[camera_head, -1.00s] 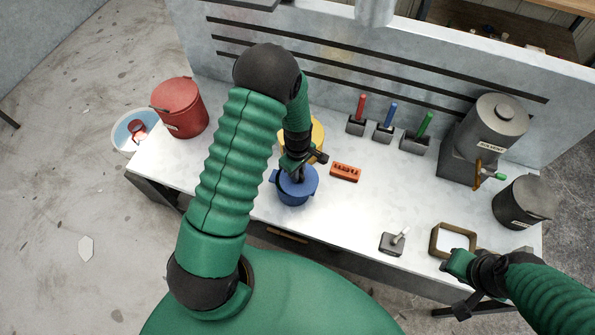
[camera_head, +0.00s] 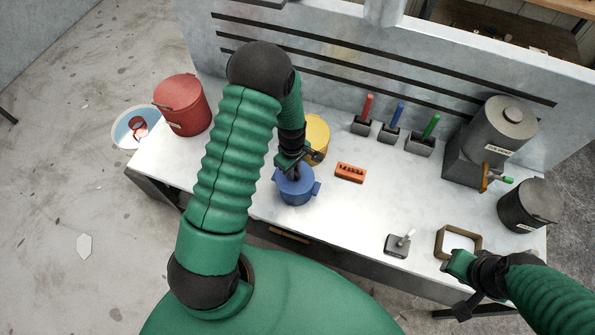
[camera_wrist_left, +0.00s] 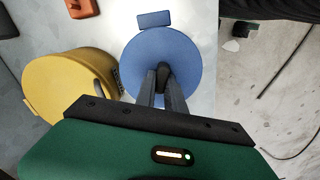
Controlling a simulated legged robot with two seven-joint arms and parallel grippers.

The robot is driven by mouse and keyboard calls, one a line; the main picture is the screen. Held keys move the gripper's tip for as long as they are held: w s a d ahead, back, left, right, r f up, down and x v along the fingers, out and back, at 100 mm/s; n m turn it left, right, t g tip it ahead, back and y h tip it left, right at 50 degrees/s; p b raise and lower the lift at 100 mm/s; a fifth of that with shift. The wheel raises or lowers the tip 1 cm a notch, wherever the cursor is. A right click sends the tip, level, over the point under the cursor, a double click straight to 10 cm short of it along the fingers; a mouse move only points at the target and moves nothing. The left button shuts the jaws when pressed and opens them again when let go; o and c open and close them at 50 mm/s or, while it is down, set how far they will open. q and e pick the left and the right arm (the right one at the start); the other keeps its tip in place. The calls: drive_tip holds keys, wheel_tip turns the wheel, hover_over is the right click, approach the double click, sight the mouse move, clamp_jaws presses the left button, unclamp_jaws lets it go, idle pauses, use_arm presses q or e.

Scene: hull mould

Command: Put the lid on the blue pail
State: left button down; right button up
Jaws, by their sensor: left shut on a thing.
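The blue pail (camera_head: 296,194) stands on the bench below my left gripper (camera_head: 296,172). Its round blue lid (camera_wrist_left: 180,50) fills the middle of the left wrist view, with a flat blue tab (camera_wrist_left: 154,19) beside its edge. My left gripper (camera_wrist_left: 163,80) is shut on the dark knob at the lid's middle. The lid is at the pail's top; whether it is fully seated cannot be told, as my gripper partly covers it. My right gripper (camera_head: 456,264) is beside a brown square frame, and its fingers cannot be made out.
A yellow pail (camera_head: 317,135) stands close behind the blue one; it also shows in the left wrist view (camera_wrist_left: 60,85). An orange block (camera_head: 350,173) lies to the right. A red bucket (camera_head: 181,105) stands at left, the brown frame (camera_head: 443,238) at right. The bench centre is clear.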

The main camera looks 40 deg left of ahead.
use_arm(q)
drive_tip(key=shift+s+a+f, duration=0.1)
drive_tip(key=shift+s+a, duration=0.1)
drive_tip(key=shift+a, duration=0.4)
drive_tip(key=c, duration=1.8)
unclamp_jaws()
drive_tip(key=shift+d, duration=0.1)
drive_tip(key=shift+c, duration=0.2)
drive_tip(key=o, duration=0.5)
drive_tip(key=shift+w+d, duration=0.1)
drive_tip(key=shift+d, duration=0.35)
use_arm(e)
drive_tip(key=shift+a, duration=0.2)
